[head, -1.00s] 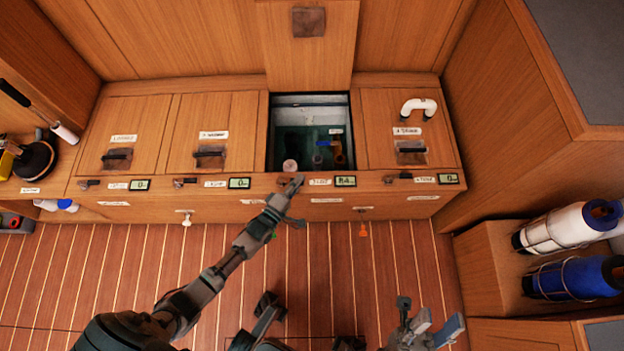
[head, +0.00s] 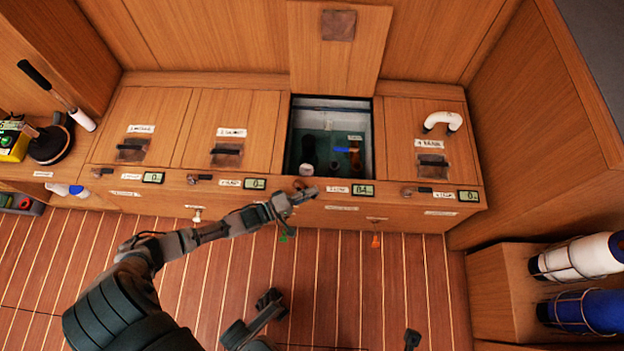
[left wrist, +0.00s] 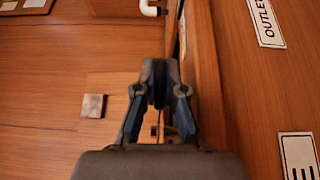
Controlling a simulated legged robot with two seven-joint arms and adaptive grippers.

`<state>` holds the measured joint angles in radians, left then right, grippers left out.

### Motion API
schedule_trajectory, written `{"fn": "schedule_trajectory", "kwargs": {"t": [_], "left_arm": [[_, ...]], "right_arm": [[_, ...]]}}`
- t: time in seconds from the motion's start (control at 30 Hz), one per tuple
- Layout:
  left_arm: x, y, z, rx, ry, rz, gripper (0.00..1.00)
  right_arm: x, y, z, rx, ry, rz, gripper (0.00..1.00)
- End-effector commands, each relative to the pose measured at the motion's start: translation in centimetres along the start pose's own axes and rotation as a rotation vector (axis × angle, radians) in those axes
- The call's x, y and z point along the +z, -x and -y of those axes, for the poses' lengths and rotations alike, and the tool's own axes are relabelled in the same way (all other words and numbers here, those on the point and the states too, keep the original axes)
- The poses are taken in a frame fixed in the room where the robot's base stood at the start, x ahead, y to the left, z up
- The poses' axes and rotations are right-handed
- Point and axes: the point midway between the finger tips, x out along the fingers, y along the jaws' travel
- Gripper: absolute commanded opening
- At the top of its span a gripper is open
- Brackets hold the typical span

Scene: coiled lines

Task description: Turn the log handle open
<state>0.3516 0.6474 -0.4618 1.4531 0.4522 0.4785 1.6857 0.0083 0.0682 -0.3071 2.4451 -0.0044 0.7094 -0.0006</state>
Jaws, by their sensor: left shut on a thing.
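My left gripper (head: 297,194) is at the front face of the wooden bench, just below the open hatch. It is shut on the log handle, which my fingers mostly hide. In the left wrist view the two fingers (left wrist: 160,88) are close together against the wood. Beside the gripper are a small white label (head: 338,189), too blurred to read surely, and a display (head: 363,190) that seems to read 84. The open well (head: 340,118) above holds dark greenish water and a few fittings.
Similar small handles sit along the bench front, at the far left (head: 102,172), left of centre (head: 200,178) and right (head: 417,190). A white bent pipe (head: 442,121) stands on the right hatch. Bottles (head: 585,256) are racked at right. The striped floor (head: 340,280) in front is mostly clear.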

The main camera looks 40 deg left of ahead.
Motion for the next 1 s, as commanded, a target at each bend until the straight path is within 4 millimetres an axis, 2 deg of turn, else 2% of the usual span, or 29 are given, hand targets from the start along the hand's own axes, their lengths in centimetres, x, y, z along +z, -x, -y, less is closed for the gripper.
{"fn": "schedule_trajectory", "kwargs": {"t": [0.03,0.23,0.27,0.3,0.63,0.77,1.0], "left_arm": [[-0.1,0.4,0.8,-0.019,0.002,-0.005,0.0],[-0.1,0.4,0.8,-0.021,0.002,-0.005,0.0],[-0.1,0.4,0.8,-0.02,0.002,-0.005,0.14],[-0.1,0.4,0.8,-0.02,0.002,-0.004,0.21],[-0.2,0.8,0.6,-0.015,0.001,-0.005,0.21],[-0.2,2.7,0.6,-0.016,0.001,-0.004,0.21],[0.0,8.1,0.6,-0.018,0.002,-0.002,0.21]], "right_arm": [[0.1,0.1,0.0,0.001,0.0,0.0,0.4],[0.2,0.2,0.0,0.001,0.0,0.005,0.4],[0.3,0.2,0.0,0.001,0.0,0.007,0.4],[0.3,0.2,0.0,0.001,0.001,0.008,0.4],[0.3,0.6,-0.1,0.005,0.003,0.018,0.4],[0.2,0.5,-0.1,0.004,0.003,0.015,0.4],[0.1,0.4,-0.1,0.003,0.002,0.012,0.4]]}}
